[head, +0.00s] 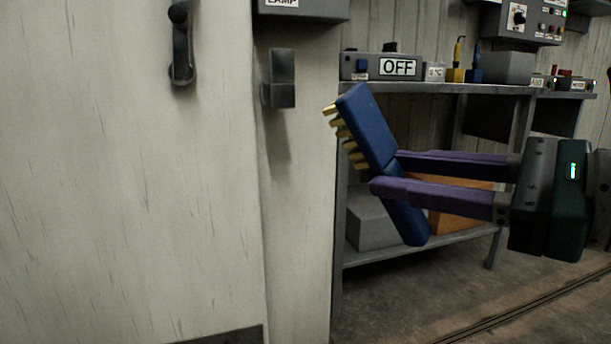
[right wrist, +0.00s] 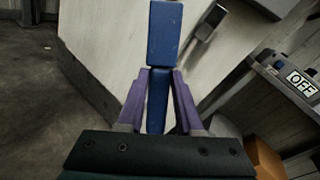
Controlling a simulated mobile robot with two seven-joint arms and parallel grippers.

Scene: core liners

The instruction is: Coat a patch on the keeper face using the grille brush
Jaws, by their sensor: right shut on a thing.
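The blue grille brush (head: 367,128) has yellow bristles along its left side and stands tilted, its top leaning left. My right gripper (head: 385,173) comes in from the right, its purple fingers shut on the brush's handle. The brush also shows in the right wrist view (right wrist: 164,35), upright between the fingers. The keeper (head: 281,93), a dark grey block, sits on the pale door post, left of the brush in the head view. The bristles point towards the post and appear apart from the keeper. The keeper also shows in the right wrist view (right wrist: 212,18). My left gripper is out of view.
A pale door (head: 120,180) with a dark handle (head: 182,50) fills the left. A grey box (head: 300,8) hangs above the keeper. Behind the brush, a metal shelf (head: 440,88) bears an OFF panel (head: 398,67) and small devices. An orange box (head: 445,222) sits on its lower level.

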